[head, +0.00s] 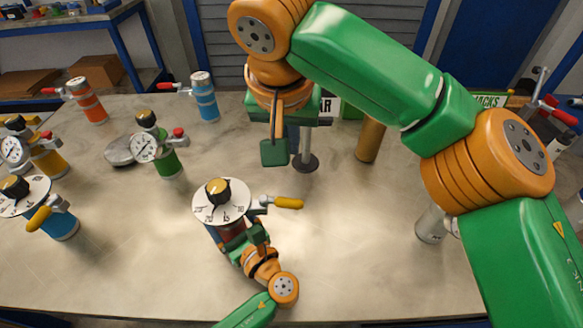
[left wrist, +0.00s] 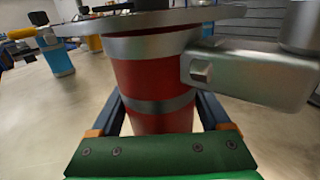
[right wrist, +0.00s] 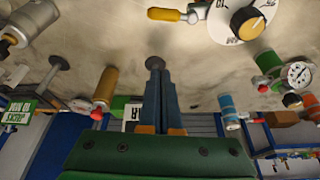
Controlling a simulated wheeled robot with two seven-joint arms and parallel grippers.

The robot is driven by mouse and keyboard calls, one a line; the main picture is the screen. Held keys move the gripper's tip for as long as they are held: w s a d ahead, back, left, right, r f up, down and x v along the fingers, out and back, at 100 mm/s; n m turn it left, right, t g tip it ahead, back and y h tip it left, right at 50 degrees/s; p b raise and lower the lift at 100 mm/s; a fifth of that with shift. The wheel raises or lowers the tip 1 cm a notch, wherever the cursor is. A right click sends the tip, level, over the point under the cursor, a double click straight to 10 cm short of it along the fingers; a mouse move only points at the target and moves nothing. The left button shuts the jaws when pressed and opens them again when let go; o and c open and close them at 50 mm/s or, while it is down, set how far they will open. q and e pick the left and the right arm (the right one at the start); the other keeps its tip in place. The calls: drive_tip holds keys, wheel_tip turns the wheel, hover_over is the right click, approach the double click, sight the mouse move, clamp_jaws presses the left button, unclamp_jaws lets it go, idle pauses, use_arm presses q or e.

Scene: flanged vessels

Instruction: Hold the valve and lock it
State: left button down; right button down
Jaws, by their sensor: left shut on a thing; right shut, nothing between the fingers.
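The valve is a red vessel (left wrist: 150,78) with grey metal bands. In the head view it carries a white dial plate (head: 207,211) with a black-and-yellow knob (head: 218,190) on top. A lever with a yellow handle (head: 288,202) sticks out to its right. My left gripper (head: 240,240) is shut around the red body, below the dial; its fingers flank the body in the left wrist view. My right gripper (right wrist: 155,75) is shut and empty. It hangs beyond the valve, apart from it, near a round-based post (head: 305,163); the arm partly hides it in the head view.
Other vessels stand to the left: green (head: 168,162), upper blue (head: 205,98), orange-red (head: 90,102) and lower blue (head: 62,224). A brown cylinder (head: 370,140) and a grey metal one (head: 431,226) stand to the right. The table between the valve and the grey cylinder is clear.

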sight(282, 202)
wheel_tip(282, 202, down, 10)
drive_tip(key=shift+s, duration=0.3)
